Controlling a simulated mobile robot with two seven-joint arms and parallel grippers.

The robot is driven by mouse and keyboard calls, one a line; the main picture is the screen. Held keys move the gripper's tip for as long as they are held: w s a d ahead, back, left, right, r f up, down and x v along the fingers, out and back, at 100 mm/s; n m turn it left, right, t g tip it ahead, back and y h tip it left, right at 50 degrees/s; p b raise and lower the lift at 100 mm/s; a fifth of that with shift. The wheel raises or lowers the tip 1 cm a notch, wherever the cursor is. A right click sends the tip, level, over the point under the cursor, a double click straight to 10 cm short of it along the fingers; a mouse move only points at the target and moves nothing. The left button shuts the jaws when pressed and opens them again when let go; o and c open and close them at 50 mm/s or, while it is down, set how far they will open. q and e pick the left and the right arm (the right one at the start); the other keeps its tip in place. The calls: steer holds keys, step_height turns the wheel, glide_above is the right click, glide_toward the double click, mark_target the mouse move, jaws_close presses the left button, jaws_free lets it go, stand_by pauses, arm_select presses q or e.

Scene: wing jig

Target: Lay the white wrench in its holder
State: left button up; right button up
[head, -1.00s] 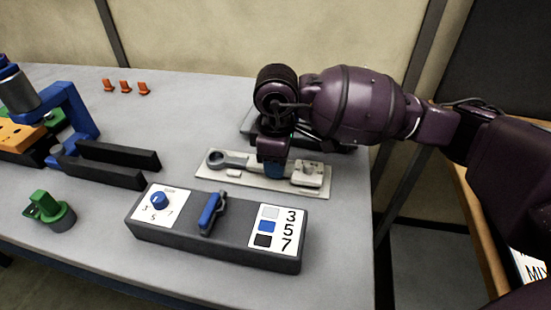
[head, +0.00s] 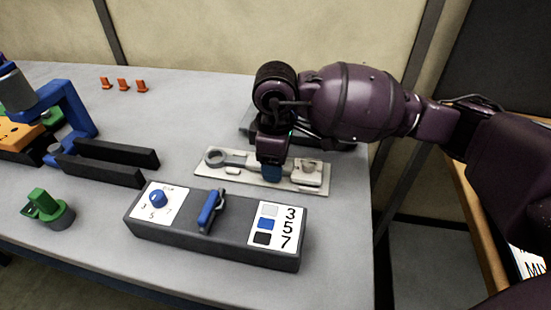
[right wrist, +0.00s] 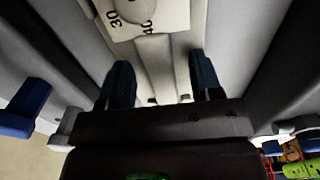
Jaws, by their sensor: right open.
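A pale beige holder plate (head: 204,174) lies flat on the table. A pale grey-white wrench (head: 216,157) lies along it, with its ring end at the left; the middle of its handle is hidden by my right gripper. My right gripper (head: 271,171) points down over the middle of the plate, its blue fingertips low. In the right wrist view, the open fingers (right wrist: 162,85) stand either side of a pale bar (right wrist: 156,62), apart from it. I cannot tell whether the wrench is fully seated. My left gripper is not seen.
A dark box (head: 215,235) with a blue knob, blue lever and number card stands in front of the plate. A green knob part (head: 48,209), black rails (head: 110,160) and orange pegs (head: 124,85) are to the left. A dark device (head: 247,122) is behind.

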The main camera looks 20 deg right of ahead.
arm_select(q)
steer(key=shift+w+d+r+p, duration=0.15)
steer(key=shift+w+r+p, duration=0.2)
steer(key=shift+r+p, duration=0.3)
arm_select(e)
step_height(320, 180, up, 11)
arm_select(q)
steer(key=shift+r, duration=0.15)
arm_select(e)
steer(key=shift+f, duration=0.1)
